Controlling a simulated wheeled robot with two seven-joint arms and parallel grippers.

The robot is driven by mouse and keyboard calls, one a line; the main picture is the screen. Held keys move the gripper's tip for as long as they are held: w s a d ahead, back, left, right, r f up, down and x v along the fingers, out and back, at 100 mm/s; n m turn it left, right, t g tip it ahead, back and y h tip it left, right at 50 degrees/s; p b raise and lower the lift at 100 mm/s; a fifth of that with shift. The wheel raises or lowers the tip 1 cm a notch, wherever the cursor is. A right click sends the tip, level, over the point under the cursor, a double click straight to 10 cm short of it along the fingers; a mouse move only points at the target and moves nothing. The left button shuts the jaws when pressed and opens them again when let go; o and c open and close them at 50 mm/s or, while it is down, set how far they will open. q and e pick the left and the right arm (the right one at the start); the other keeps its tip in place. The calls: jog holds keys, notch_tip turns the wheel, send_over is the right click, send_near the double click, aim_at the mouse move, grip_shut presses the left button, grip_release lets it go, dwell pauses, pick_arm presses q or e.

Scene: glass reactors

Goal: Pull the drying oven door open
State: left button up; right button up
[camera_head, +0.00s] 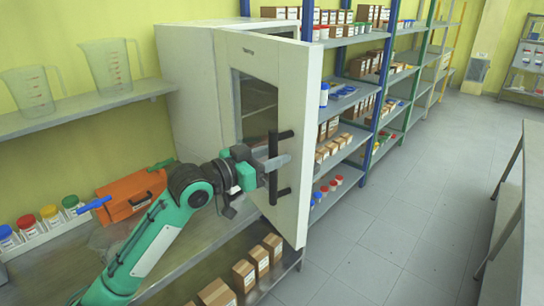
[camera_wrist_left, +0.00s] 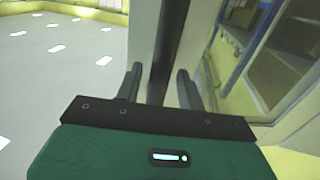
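The drying oven (camera_head: 185,85) is a white cabinet on the bench. Its white door (camera_head: 305,110) has a dark window and stands ajar, with a gap along the top. The black vertical door handle (camera_head: 274,147) is near the door's free edge and also shows in the left wrist view (camera_wrist_left: 168,35). My left gripper (camera_head: 276,162) is at the handle. In the left wrist view its two fingers (camera_wrist_left: 160,88) stand apart on either side of the bar, with a small gap on each side. My right gripper is not in view.
Shelves with boxes and bottles (camera_head: 345,100) stand just right of the door. An orange case (camera_head: 130,193) and jars (camera_head: 50,215) are on the bench at left. Plastic jugs (camera_head: 108,68) stand on a wall shelf. The floor (camera_head: 400,210) in front is clear up to a table (camera_head: 535,200).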

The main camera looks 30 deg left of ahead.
pick_arm(q)
jog(key=b+v, duration=0.6)
jog(key=v, duration=0.7)
jog(key=shift+s+a, duration=0.2)
jog(key=shift+s, duration=0.15)
jog(key=shift+f, duration=0.15)
